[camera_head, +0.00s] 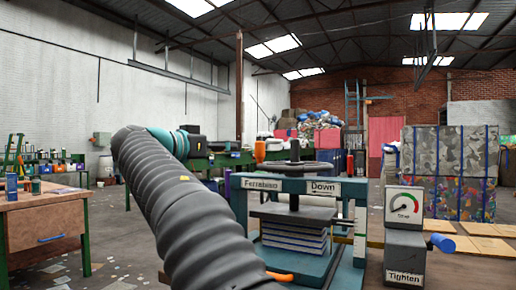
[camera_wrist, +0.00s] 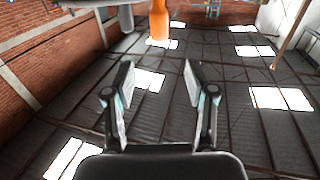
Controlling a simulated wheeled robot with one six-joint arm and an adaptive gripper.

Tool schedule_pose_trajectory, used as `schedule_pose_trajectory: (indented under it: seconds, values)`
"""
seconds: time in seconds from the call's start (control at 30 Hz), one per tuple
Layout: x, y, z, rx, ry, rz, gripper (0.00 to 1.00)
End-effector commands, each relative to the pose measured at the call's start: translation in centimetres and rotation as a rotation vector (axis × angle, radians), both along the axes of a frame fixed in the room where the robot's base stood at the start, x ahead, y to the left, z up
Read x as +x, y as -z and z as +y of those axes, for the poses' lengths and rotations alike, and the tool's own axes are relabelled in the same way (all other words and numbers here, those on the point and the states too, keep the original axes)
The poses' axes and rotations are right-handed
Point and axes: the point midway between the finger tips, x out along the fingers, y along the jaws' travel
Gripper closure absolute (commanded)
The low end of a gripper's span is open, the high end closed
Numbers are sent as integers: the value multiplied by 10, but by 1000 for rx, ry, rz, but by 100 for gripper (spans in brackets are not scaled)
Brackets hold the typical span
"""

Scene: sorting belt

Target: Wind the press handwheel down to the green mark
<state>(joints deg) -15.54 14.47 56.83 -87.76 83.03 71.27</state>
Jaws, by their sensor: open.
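The press (camera_head: 290,215) stands ahead with a blue-green frame and a stack of plates in it. Its dark handwheel (camera_head: 296,164) lies flat on top of a vertical screw, with an upright orange handle (camera_head: 260,151) at its left rim. A "Down" label (camera_head: 324,188) with an arrow is on the frame. My gripper (camera_wrist: 159,76) is open and empty. The orange handle (camera_wrist: 158,22) shows beyond the fingertips in the wrist view, apart from them.
A blue-ended lever (camera_head: 442,243) sticks out right of a "Tighten" label (camera_head: 404,277). A wooden bench (camera_head: 45,215) stands at left. Bales (camera_head: 450,165) stand behind at right. An orange handle (camera_head: 280,276) shows low by the press. My arm hides part of the floor.

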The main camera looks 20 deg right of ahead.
Motion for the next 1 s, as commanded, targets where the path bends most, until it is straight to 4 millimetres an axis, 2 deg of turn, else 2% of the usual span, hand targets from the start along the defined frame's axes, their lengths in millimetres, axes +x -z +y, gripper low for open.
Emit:
schedule_pose_trajectory:
  seconds: [0.6, 0.8, 1.0]
  values:
    - [40, -2, -97, 1, 2, 3, 44]
    - [49, -1, -117, 1, -1, 3, 44]
    - [51, 0, -122, 1, -1, 2, 44]
